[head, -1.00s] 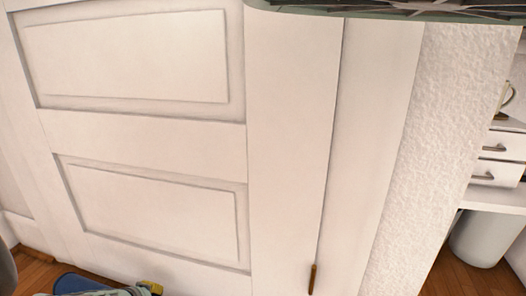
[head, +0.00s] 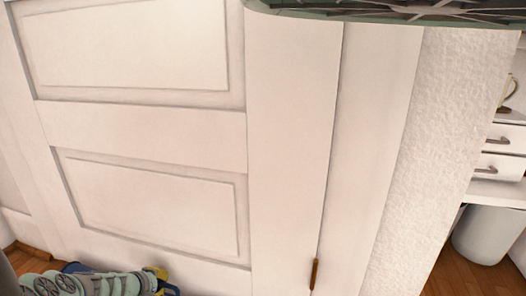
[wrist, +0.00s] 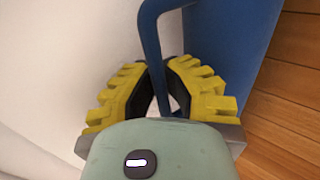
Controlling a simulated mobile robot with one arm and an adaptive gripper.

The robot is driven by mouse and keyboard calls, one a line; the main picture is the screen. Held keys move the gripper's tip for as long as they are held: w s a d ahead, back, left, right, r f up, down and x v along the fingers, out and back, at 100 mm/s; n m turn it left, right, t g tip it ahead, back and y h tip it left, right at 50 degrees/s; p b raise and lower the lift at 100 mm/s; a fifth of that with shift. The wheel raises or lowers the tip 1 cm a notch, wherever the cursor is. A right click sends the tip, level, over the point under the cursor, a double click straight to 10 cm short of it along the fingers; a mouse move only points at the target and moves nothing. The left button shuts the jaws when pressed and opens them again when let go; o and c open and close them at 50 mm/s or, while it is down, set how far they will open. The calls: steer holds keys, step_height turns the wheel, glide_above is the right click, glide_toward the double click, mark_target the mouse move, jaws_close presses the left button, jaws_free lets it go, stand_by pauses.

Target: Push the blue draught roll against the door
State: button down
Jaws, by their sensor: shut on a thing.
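The blue draught roll (wrist: 228,42) fills the upper right of the wrist view, low by the wooden floor. A thin blue loop or strap joins it and runs down between the yellow-padded fingers of my gripper (wrist: 164,78), which is shut on it. A white surface, seemingly the door, lies left of the roll; I cannot tell whether the roll touches it. In the head view, the panelled white door (head: 140,130) fills the left and middle. My gripper (head: 166,286) is at its foot, bottom left, with only bits of blue showing around my arm.
A textured white wall (head: 445,130) stands right of the door frame. Beyond it are white drawers (head: 500,150) and a pale bin (head: 488,235) on the wooden floor. A brass hinge (head: 314,274) sits low on the door's right edge.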

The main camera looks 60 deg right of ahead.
steer(key=shift+d, duration=0.2)
steer(key=shift+f, duration=0.15)
steer(key=c, duration=1.5)
jaws_free()
steer(key=shift+a, duration=0.15)
steer(key=o, duration=0.5)
steer(key=shift+a, duration=0.1)
